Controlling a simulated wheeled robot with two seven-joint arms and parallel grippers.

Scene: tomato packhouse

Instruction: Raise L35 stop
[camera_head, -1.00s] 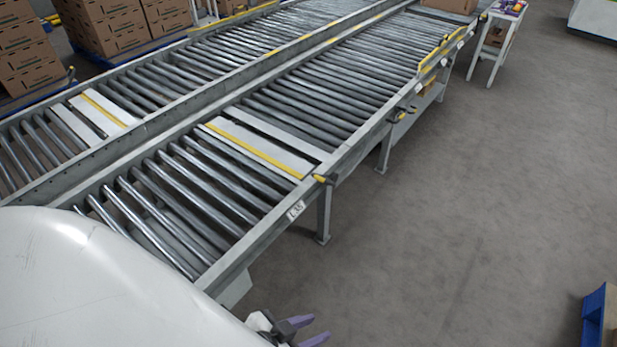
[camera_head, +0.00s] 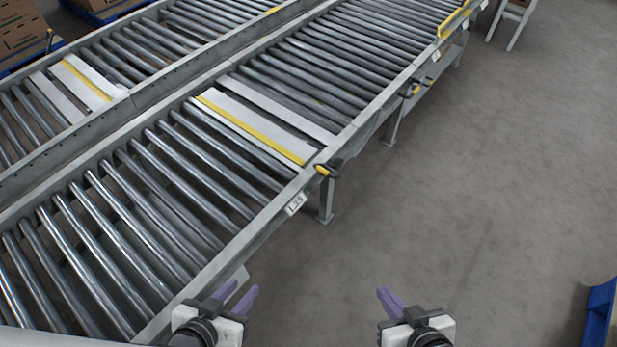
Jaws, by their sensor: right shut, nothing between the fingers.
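The L35 label (camera_head: 295,204) is on the near side rail of the front roller conveyor. Just past it on the same rail is a dark lever with a yellow grip (camera_head: 323,171). Beside the lever, a pale plate with a yellow strip (camera_head: 255,130) lies across the rollers, looking about level with them. My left gripper (camera_head: 244,288) has purple fingers, slightly apart and empty, in front of the conveyor's near rail. My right gripper (camera_head: 386,291) is shut and empty over the floor, to the right of and nearer than the lever. Neither gripper touches the lever.
A second yellow-grip lever (camera_head: 413,90) sits farther along the rail. A conveyor leg (camera_head: 326,203) stands below the L35 lever. A parallel conveyor with another yellow-striped plate (camera_head: 86,82) runs behind. A blue object (camera_head: 601,312) is at the right edge. Floor between is clear.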

